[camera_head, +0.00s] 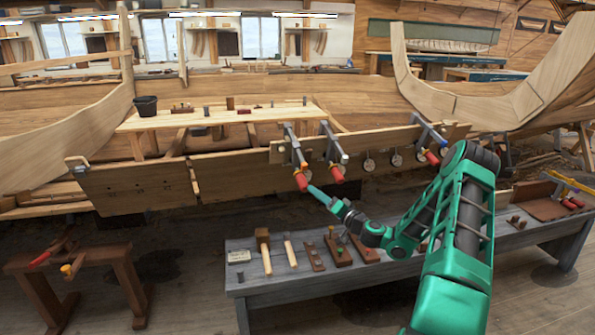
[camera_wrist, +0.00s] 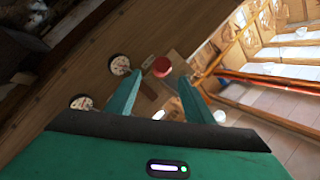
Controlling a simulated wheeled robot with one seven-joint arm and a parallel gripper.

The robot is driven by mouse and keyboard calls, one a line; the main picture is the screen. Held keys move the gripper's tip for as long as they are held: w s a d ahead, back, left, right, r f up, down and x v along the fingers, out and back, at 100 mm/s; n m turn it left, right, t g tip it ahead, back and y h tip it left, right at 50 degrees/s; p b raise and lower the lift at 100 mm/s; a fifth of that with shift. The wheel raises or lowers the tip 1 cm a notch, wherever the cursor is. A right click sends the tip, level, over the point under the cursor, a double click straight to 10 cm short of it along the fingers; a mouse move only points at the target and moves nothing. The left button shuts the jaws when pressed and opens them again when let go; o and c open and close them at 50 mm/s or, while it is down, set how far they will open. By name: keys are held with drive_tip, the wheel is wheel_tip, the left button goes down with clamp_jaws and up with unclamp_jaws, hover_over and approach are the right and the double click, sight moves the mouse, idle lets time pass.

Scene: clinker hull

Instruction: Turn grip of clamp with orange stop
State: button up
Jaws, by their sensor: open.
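Several clamps hang on the upper edge of the hull plank. The leftmost clamp (camera_head: 294,148) has a red grip (camera_head: 301,181) at its lower end; a small orange spot shows just above it, but I cannot tell for sure that this is the stop. My gripper (camera_head: 312,190) is just right of and below this grip. In the wrist view my gripper (camera_wrist: 160,76) is open, and a round red grip end (camera_wrist: 161,66) shows between and beyond the fingertips. I cannot tell whether the fingers touch it.
A second clamp (camera_head: 334,150) hangs close to the right, and a third (camera_head: 430,138) farther right. Round pale discs (camera_head: 369,164) sit along the plank (camera_head: 235,172). Below stands a grey bench (camera_head: 300,284) with a mallet and wooden blocks. A brown trestle (camera_head: 97,258) stands at left.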

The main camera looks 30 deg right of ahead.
sight(303, 185)
drive_tip(key=shift+n+g, duration=0.5)
drive_tip(key=shift+n, duration=0.4)
drive_tip(key=w, duration=0.2)
drive_tip(key=w+a, duration=0.1)
drive_tip(key=w, duration=0.2)
drive_tip(key=w+a, duration=0.1)
drive_tip(key=w, duration=0.2)
drive_tip(key=shift+w+r, duration=0.2)
drive_tip(key=shift+r, duration=0.1)
drive_tip(key=shift+d, duration=0.1)
drive_tip(key=c, duration=1)
